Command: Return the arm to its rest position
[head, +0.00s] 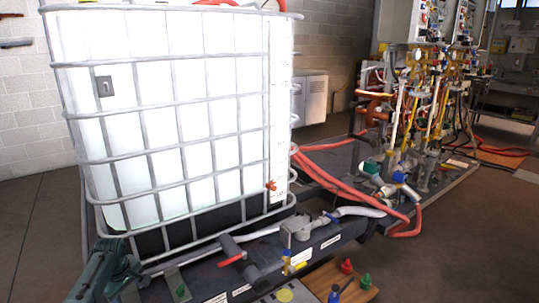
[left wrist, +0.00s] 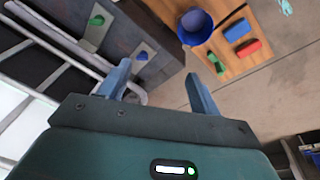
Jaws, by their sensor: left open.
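My left gripper (left wrist: 158,82) is open in the left wrist view, its two blue-grey fingers spread with nothing between them. In the head view, part of my green left arm (head: 103,272) shows at the lower left, in front of the caged white tank (head: 180,110). The fingertips cannot be made out there. My right gripper is in neither view.
A dark skid rail (head: 250,262) with pipes and a red-handled valve runs below the tank. A wooden board (left wrist: 243,62) carries a blue cup (left wrist: 195,27) and coloured pieces. Red hoses (head: 350,190) lead to the heater rig (head: 425,110). The floor (head: 470,240) is clear at right.

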